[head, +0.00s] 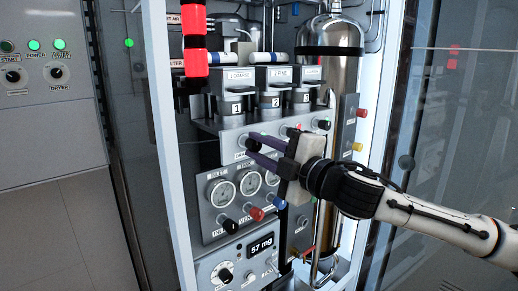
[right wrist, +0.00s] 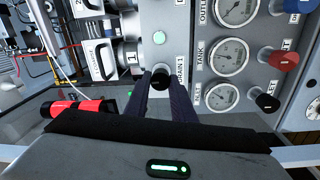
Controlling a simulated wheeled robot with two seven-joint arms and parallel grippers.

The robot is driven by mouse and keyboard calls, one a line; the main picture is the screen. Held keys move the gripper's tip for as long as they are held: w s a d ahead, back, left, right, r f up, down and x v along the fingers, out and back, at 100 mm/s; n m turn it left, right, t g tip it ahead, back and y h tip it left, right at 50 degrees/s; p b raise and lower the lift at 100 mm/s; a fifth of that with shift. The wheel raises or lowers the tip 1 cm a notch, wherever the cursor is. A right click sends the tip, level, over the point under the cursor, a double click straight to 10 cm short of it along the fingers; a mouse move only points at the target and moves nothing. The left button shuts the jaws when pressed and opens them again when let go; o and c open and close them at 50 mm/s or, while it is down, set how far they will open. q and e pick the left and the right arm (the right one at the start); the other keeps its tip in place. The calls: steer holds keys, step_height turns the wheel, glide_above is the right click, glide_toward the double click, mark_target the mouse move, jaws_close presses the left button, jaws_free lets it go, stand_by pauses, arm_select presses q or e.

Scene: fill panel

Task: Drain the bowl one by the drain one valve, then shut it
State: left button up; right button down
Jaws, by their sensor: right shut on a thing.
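The drain one valve is a black knob (right wrist: 161,78) beside the label DRAIN 1 in the right wrist view. My right gripper (head: 252,142) reaches in from the right, its dark fingers at the panel below the bowls. In the right wrist view its fingers (right wrist: 160,84) are closed around the black knob. The liquid level in bowl one cannot be made out. My left gripper is not in view.
Three gauges (head: 222,193) with black, red and blue knobs are below, above a display reading 57 mg. A steel cylinder (head: 331,60) stands right. A red and black column (head: 194,48) hangs at upper left.

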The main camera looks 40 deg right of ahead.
steer(key=shift+f+m, duration=0.1)
steer(key=shift+m, duration=0.3)
steer(key=c, duration=1.5)
jaws_free()
steer(key=shift+c, duration=0.2)
